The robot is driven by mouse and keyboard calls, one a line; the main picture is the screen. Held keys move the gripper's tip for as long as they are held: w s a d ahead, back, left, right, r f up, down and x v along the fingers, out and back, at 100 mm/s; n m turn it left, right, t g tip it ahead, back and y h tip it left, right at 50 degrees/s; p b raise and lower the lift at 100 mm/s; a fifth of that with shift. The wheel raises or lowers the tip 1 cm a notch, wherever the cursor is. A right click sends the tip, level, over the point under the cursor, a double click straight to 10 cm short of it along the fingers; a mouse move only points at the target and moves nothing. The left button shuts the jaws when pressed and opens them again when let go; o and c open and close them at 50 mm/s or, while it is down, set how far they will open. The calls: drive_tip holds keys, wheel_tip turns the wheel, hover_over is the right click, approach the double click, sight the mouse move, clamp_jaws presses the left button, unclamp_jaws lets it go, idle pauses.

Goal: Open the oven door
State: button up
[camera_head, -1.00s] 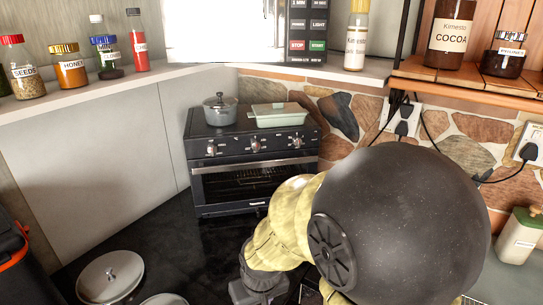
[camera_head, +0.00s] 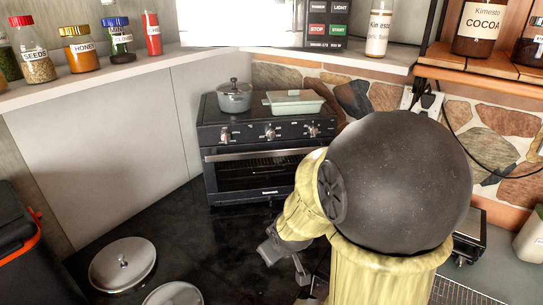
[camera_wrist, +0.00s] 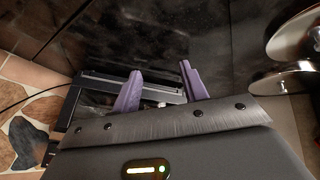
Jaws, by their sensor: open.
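The black oven (camera_head: 212,135) stands on the dark counter against the stone wall. Its door (camera_head: 224,178) looks shut, with a silver handle bar (camera_head: 235,154) across the top and a rack behind the glass. My gripper (camera_head: 285,275) is low in front of the oven, apart from the handle, and partly hidden by my arm. In the wrist view my gripper (camera_wrist: 158,82) shows two purple fingers spread apart, with nothing held between them. A dark object with a grey bar shows behind the fingers there; I cannot tell whether it is the oven.
A grey pot (camera_head: 234,98) and a pale green lidded dish (camera_head: 294,103) stand on the oven. A round lid (camera_head: 110,272) and another lid (camera_head: 173,296) lie on the counter at left. A black bin (camera_head: 14,215) with orange trim stands far left. Dark counter before the oven is clear.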

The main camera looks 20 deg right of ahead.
drive_tip(key=w+d+r+n+t+y, duration=0.2)
drive_tip(key=w+d+r+n+t, duration=0.2)
drive_tip(key=n, duration=0.4)
drive_tip(key=w+d+r+n+t+y+b, duration=0.1)
drive_tip(key=w+d+r+n+t+y, duration=0.1)
drive_tip(key=w+d+r+n+t, duration=0.3)
drive_tip(key=w+d+n+t, duration=0.1)
drive_tip(key=d+n+t, duration=0.1)
drive_tip(key=d+n, duration=0.1)
drive_tip(key=shift+w+r+n, duration=0.15)
drive_tip(key=shift+w+n, duration=0.2)
drive_tip(key=shift+n, duration=0.05)
drive_tip(key=shift+w+d, duration=0.1)
drive_tip(key=shift+d, duration=0.05)
drive_tip(key=p, duration=0.6)
approach(272, 155)
drive_tip(key=w, duration=0.3)
drive_tip(key=w+a, duration=0.1)
drive_tip(key=w, duration=0.2)
drive_tip(key=w+a, duration=0.1)
drive_tip(key=w, duration=0.3)
clamp_jaws()
